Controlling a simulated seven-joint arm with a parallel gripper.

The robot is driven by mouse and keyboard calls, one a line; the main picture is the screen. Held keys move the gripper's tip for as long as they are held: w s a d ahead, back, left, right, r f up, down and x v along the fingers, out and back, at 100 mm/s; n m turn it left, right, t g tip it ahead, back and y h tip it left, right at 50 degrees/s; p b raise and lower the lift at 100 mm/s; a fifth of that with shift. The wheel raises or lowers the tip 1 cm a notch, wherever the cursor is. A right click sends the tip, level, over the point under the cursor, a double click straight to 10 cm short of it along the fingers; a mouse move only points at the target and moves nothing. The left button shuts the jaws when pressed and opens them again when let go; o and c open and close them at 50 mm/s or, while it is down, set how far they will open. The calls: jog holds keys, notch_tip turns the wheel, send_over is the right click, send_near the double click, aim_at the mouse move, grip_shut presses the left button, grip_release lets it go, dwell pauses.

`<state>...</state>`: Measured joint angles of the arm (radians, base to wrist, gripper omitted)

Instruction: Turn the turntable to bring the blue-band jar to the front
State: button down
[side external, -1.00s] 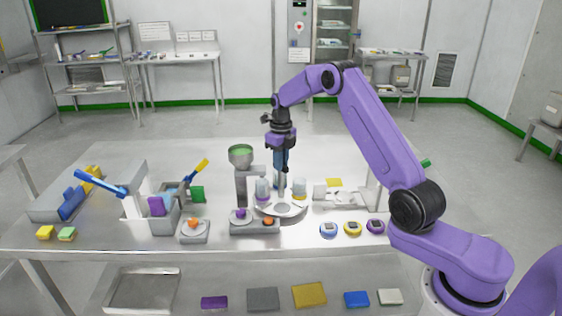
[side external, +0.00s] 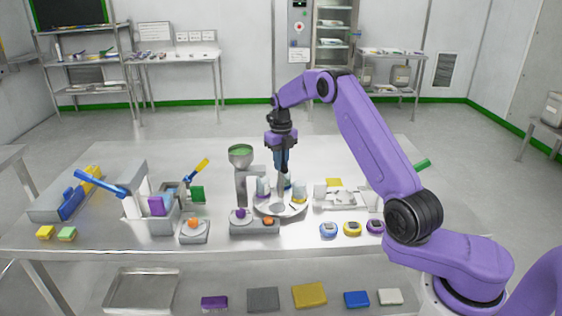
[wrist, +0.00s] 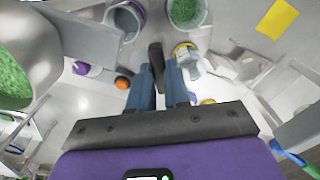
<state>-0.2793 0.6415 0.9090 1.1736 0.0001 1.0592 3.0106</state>
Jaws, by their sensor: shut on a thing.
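The turntable (side external: 281,209) is a pale round disc near the middle of the bench, carrying jars around its rim. The purple-band jar (side external: 263,189) stands on its left and the yellow-band jar (side external: 299,191) on its right. The blue-band jar (side external: 287,184) is at the back, partly hidden by my gripper; in the wrist view it appears as an open jar with green contents (wrist: 187,10). My gripper (side external: 282,172) points down over the disc, shut on a dark upright piece (wrist: 156,56) that looks like the turntable's handle. Its lower end is hard to make out.
A hopper with green contents (side external: 240,153) stands close behind left. A grey block with purple and orange balls (side external: 254,228) sits at the front left. Several round timers (side external: 328,230) lie front right. A yellow card (side external: 334,183) lies behind right.

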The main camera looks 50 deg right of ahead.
jog(key=shift+r, duration=0.1)
jog(key=c, duration=1.1)
grip_release()
notch_tip(320, 180, up, 17)
jog(key=shift+r, duration=0.2)
